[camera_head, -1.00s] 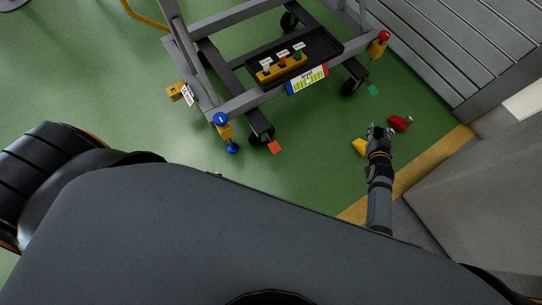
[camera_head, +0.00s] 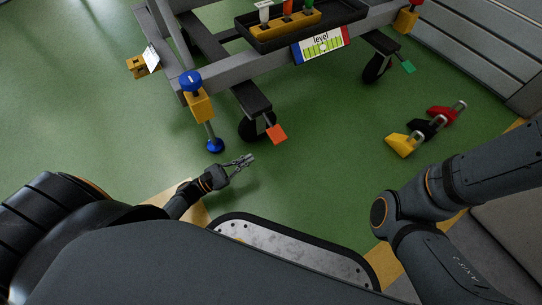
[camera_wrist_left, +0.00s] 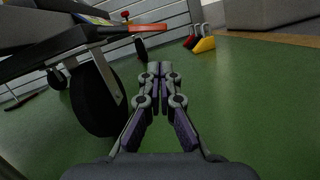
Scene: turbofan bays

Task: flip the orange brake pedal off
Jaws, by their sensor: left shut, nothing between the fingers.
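The orange brake pedal (camera_head: 276,134) is a small flat tab sticking out from the front-left black caster wheel (camera_head: 256,126) of a grey wheeled stand (camera_head: 240,65). My left gripper (camera_head: 250,158) is shut and empty, low over the green floor, just in front of the pedal and a little left of it, apart from it. In the left wrist view the shut fingers (camera_wrist_left: 159,68) point forward, with a caster wheel (camera_wrist_left: 97,97) to their left.
A blue-knobbed jack (camera_head: 200,105) with a blue foot stands left of the wheel. A green pedal (camera_head: 408,66) is on the other front caster. Yellow, black and red blocks (camera_head: 403,144) lie at the right. The floor between them and the wheel is clear.

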